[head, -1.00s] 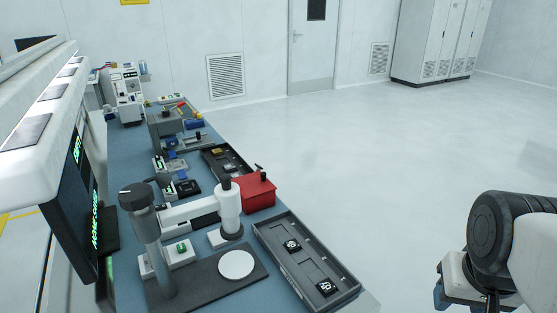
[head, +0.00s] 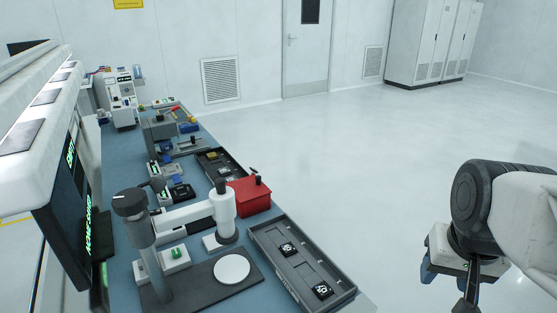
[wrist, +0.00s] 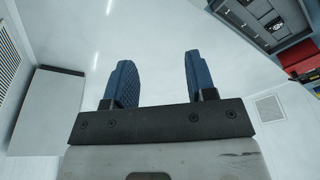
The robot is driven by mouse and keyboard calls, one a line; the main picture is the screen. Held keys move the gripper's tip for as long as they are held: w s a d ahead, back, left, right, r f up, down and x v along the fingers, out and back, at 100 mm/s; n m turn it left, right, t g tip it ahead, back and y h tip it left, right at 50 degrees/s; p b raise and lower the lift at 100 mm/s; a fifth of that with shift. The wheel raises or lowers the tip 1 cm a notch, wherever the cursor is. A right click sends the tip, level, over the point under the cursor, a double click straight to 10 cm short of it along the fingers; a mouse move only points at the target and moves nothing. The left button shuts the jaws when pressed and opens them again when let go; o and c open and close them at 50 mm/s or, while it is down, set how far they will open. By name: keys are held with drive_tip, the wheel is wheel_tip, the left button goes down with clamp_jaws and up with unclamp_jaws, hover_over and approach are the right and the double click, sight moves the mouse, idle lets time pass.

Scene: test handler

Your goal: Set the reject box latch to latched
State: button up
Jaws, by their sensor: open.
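The red reject box (head: 250,195) stands on the blue bench, just behind the near grey tray. A small dark latch or handle (head: 253,171) shows at its top edge; its setting is too small to tell. Part of the red box also shows at the right edge of the wrist view (wrist: 299,56). My gripper (wrist: 158,75) is open and empty, with two blue fingers apart over bare floor in the wrist view. In the head view my gripper is at the lower right, away from the bench and well to the right of the box.
A grey tray (head: 262,238) with black square parts lies at the bench's near right edge. A microscope-like stand (head: 222,205) with a white round plate (head: 232,269) stands left of it. Other devices and a second tray line the bench farther back. The floor (head: 370,170) between bench and arm is clear.

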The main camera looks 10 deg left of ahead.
drive_tip(key=w+a+r+m+g+y, duration=0.1)
drive_tip(key=w+a+r, duration=0.1)
drive_tip(key=w+a, duration=0.6)
drive_tip(key=w+a+r+m+g, duration=0.1)
drive_tip(key=w+a+m, duration=0.15)
drive_tip(key=w, duration=0.95)
drive_tip(key=w+a+r+m+g+y, duration=0.1)
drive_tip(key=w+a+r, duration=0.1)
drive_tip(key=w+a, duration=0.6)
drive_tip(key=w+a+f+m+g, duration=0.1)
drive_tip(key=w+a+f, duration=0.3)
drive_tip(key=w+a, duration=0.3)
drive_tip(key=w+a+f+m, duration=0.1)
drive_tip(key=w+a+f, duration=0.3)
drive_tip(key=w+a, duration=0.3)
drive_tip(key=w+a+f+m+g+y, duration=0.1)
drive_tip(key=w+a+f, duration=0.3)
drive_tip(key=w+a, duration=0.4)
drive_tip(key=a, duration=0.4)
drive_tip(key=shift+a+m+g, duration=0.3)
drive_tip(key=shift+a+m, duration=0.05)
drive_tip(key=shift+a, duration=0.05)
drive_tip(key=shift+s+f, duration=0.1)
drive_tip(key=shift+f, duration=0.05)
drive_tip(key=shift+x, duration=3.75)
drive_tip(key=c, duration=0.9)
